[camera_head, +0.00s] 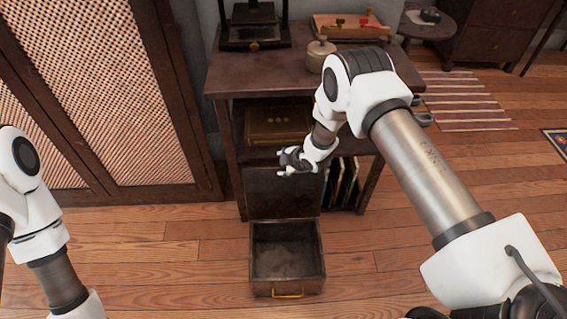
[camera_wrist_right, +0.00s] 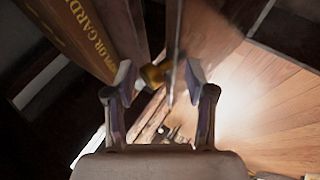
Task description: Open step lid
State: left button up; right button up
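The step box (camera_head: 288,255) stands on the wooden floor, an open-topped dark box with a brass handle (camera_head: 288,293) on its front. Its lid (camera_head: 284,195) is raised and stands about upright at the back, so the empty inside shows. My right gripper (camera_head: 283,163) is at the lid's top edge. In the right wrist view the fingers of my right gripper (camera_wrist_right: 160,78) are apart, with a thin panel seen edge-on and a brass piece (camera_wrist_right: 155,75) between them. Contact is not clear. My left arm shows at the left edge, but its gripper is out of view.
A dark wooden table (camera_head: 250,80) stands behind the box, with a lidded pot (camera_head: 320,55) on top and a brown book or box (camera_head: 278,122) on its shelf. A lattice-front cabinet (camera_head: 95,90) is at the left. Floor in front is clear.

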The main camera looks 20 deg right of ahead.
jog(key=shift+r, duration=0.15)
jog(key=v, duration=1.1)
jog(key=shift+s+r, duration=0.2)
jog(key=shift+s, duration=0.1)
jog(key=shift+d, duration=0.1)
jog(key=s+f+m+g+h, duration=0.1)
jog(key=s+f+m+g, duration=0.4)
jog(key=s, duration=1)
jog(key=s+f+m+g+h, duration=0.15)
jog(key=s+f+m, duration=0.35)
jog(key=s, duration=0.9)
jog(key=s+m+g, duration=0.1)
jog(key=s+m, duration=0.3)
jog(key=m, duration=0.3)
notch_tip(320, 180, up, 19)
jog(key=p, duration=1.8)
jog(key=shift+d+f+n+p, duration=0.15)
jog(key=shift+d+n+p, duration=0.05)
jog(key=shift+n+p, duration=0.1)
